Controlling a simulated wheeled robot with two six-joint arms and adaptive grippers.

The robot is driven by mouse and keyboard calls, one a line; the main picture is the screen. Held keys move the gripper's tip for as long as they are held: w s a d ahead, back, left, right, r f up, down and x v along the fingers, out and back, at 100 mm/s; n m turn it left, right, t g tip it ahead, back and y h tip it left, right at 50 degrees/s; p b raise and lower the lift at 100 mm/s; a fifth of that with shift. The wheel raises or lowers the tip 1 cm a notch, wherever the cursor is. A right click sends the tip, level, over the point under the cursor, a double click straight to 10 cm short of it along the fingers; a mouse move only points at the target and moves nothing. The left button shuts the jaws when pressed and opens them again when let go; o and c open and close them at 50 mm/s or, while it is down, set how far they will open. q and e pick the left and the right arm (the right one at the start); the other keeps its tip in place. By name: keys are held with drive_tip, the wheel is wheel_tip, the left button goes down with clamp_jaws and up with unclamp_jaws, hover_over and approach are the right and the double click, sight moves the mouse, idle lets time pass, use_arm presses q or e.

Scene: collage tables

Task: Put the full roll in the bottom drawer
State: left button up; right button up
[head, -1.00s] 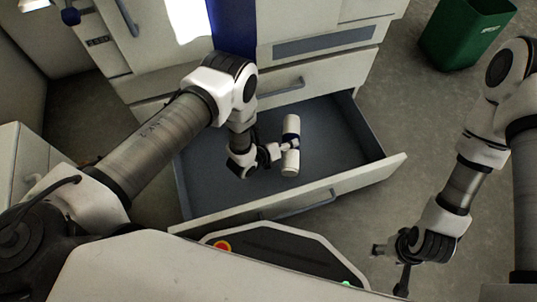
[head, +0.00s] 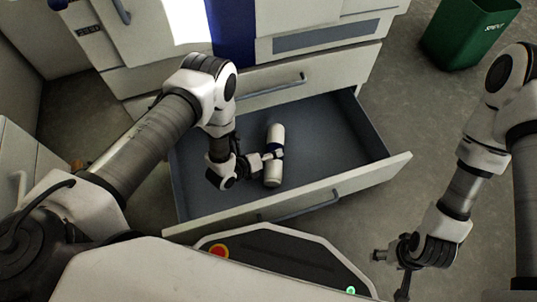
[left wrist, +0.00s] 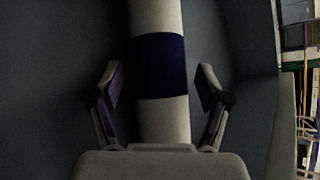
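The full roll (head: 274,141) is white with a dark blue band and is inside the open bottom drawer (head: 335,130). It also shows in the left wrist view (left wrist: 160,68), running up and down the picture. My left gripper (head: 270,154) reaches into the drawer. In the left wrist view its fingers (left wrist: 159,85) are on either side of the roll at the blue band, with a narrow gap on each side, so it looks open. Whether the roll rests on the drawer floor is hard to tell. My right gripper (head: 389,268) is open and empty, outside the drawer at the right.
The drawer front with its handle (head: 306,204) is nearest me. A shut drawer (head: 290,85) lies above in the white cabinet. A green bin (head: 474,35) stands on the floor at the top right. The drawer's right part is empty.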

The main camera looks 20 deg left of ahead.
use_arm(q)
drive_tip(key=shift+s+a+r+p, duration=0.15)
drive_tip(key=shift+s+r+p, duration=0.05)
drive_tip(key=shift+r+p, duration=0.25)
drive_tip(key=p+v, duration=0.5)
drive_tip(key=v, duration=0.6)
drive_tip(key=shift+s, duration=0.15)
drive_tip(key=shift+a, duration=0.1)
